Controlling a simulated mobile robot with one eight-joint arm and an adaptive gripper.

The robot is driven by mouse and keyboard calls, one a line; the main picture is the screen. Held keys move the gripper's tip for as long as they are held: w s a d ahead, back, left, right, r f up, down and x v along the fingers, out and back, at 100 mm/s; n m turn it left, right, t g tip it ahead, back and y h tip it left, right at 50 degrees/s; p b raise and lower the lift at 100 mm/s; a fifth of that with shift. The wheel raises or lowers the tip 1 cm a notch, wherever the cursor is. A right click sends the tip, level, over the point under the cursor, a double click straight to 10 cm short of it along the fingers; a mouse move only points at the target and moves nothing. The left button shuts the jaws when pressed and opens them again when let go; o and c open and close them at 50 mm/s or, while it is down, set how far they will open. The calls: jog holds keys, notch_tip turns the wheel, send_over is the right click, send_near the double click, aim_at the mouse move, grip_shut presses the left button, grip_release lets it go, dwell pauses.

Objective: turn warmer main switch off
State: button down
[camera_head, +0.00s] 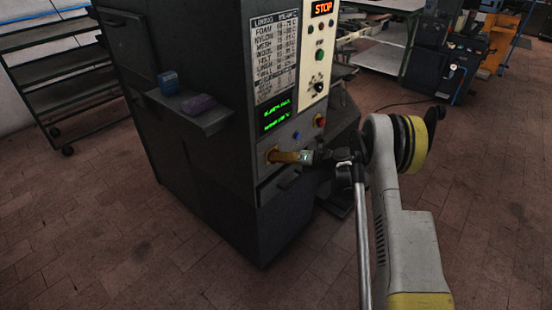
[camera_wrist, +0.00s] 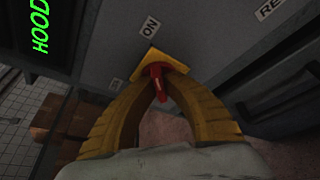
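The warmer main switch is a red handle (camera_wrist: 158,82) on a yellow plate (camera_wrist: 150,61) on the machine's dark front panel. In the wrist view an ON label (camera_wrist: 150,27) sits just above the plate. A small pale label (camera_wrist: 116,84) to its left cannot be read. My gripper (camera_wrist: 160,84) has its two yellow fingers on either side of the red handle, closed in on it at the tips. In the head view my gripper (camera_head: 287,156) reaches the low front of the dark machine (camera_head: 215,190), and the fingers largely hide the switch.
Above the switch are a green-text display (camera_head: 277,115), a red button (camera_head: 320,121) and a light control panel (camera_head: 318,50) with a STOP sign. A side shelf (camera_head: 205,118) holds a blue item and a purple item. Tiled floor (camera_head: 120,230) is clear at front left.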

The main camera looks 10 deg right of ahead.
dwell(0.4)
jog(key=n+h, duration=0.1)
jog(key=n, duration=0.1)
jog(key=shift+n+t+h, duration=0.3)
jog(key=shift+n, duration=0.1)
jog(key=n+t+h, duration=0.1)
jog(key=n, duration=0.2)
jog(key=shift+h+b, duration=0.3)
jog(key=shift+h, duration=0.1)
dwell(0.3)
jog(key=c, duration=1.5)
grip_release()
jog(key=v, duration=1.2)
jog(key=shift+a, duration=0.1)
